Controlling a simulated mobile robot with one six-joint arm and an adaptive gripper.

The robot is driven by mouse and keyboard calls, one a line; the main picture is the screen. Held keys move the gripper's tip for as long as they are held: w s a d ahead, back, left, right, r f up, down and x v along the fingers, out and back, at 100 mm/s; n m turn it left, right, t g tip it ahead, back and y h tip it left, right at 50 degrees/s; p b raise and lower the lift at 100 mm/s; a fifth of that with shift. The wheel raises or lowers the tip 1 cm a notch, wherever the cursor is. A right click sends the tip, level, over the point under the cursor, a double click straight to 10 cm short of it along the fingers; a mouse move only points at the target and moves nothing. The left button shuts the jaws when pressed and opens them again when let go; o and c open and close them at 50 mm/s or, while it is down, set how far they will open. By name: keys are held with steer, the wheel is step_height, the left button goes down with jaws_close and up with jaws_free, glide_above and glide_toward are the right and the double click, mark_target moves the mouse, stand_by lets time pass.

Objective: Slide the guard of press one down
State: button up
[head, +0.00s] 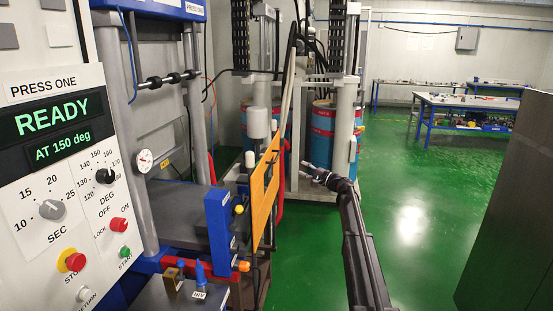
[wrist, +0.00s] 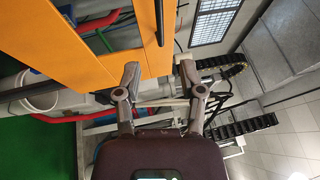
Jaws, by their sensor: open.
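Press one's control panel (head: 60,140) stands at the left in the head view and reads READY, AT 150 deg. The guard looks to be the orange panel (head: 262,190), seen nearly edge-on in front of the press's platens. In the wrist view the orange panel (wrist: 90,45) fills the upper left, with a dark bar (wrist: 160,22) along it. My gripper (head: 312,172) is open and empty, to the right of the panel. In the wrist view its two fingers (wrist: 160,75) are spread near the panel's edge and the bar's end. I cannot tell whether they touch it.
A small dark table (head: 180,292) with a blue-tipped tool stands low by the press. Blue and red drums (head: 323,125) stand behind my gripper. A dark cabinet (head: 510,210) is at the right. Green floor between is clear, with workbenches (head: 465,110) far back.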

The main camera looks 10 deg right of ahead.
mark_target(277, 156)
steer(key=shift+a, duration=0.1)
steer(key=shift+p+x, duration=1.2)
steer(key=shift+x, duration=5.6)
jaws_close()
